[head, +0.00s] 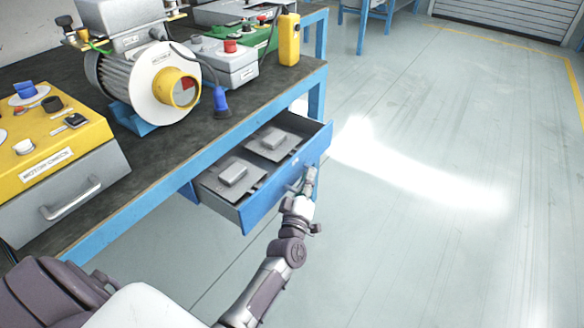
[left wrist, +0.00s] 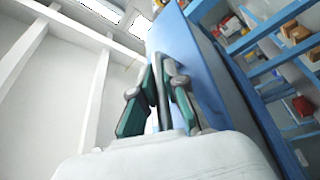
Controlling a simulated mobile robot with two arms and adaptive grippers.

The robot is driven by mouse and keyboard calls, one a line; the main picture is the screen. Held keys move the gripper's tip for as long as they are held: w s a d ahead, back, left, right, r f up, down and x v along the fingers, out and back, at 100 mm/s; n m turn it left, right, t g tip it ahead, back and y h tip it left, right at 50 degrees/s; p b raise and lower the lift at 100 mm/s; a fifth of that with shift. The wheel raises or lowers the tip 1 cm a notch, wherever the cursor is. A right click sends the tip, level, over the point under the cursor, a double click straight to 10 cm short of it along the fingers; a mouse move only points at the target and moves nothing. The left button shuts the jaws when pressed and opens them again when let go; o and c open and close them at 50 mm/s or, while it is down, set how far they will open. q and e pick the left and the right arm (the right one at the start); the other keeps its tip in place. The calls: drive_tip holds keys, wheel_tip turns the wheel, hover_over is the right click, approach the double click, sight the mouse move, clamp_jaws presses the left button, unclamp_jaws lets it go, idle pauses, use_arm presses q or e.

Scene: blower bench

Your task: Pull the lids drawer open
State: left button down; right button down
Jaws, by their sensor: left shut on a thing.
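The lids drawer (head: 262,205) has a blue front and grey inside. It stands pulled out from under the bench, with its inside open to view. Two flat grey lids with raised blocks lie in it, a nearer one (head: 232,176) and a farther one (head: 274,140). My left gripper (head: 309,181) is at the outer face of the drawer front, shut on its handle, which the fingers mostly hide. In the left wrist view, the green and grey fingers (left wrist: 161,75) are close together against the blue drawer front (left wrist: 182,38). My right gripper is not in view.
The blue-edged bench (head: 150,190) carries a blower motor (head: 150,85), a yellow control box (head: 55,140), a grey box with a red button (head: 228,65) and a yellow bottle-like item (head: 289,40). The floor (head: 430,150) right of the drawer is clear.

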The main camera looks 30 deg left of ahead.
use_arm(q)
drive_tip(key=d, duration=0.4)
drive_tip(key=shift+s+d+f, duration=0.1)
drive_tip(key=shift+s+d, duration=0.1)
drive_tip(key=shift+d, duration=0.1)
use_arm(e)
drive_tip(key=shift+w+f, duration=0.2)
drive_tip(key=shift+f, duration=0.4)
use_arm(q)
drive_tip(key=c, duration=1.2)
unclamp_jaws()
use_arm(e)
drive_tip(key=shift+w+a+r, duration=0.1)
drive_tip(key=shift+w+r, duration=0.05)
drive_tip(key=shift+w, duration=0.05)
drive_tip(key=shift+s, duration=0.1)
use_arm(q)
drive_tip(key=v, duration=1.2)
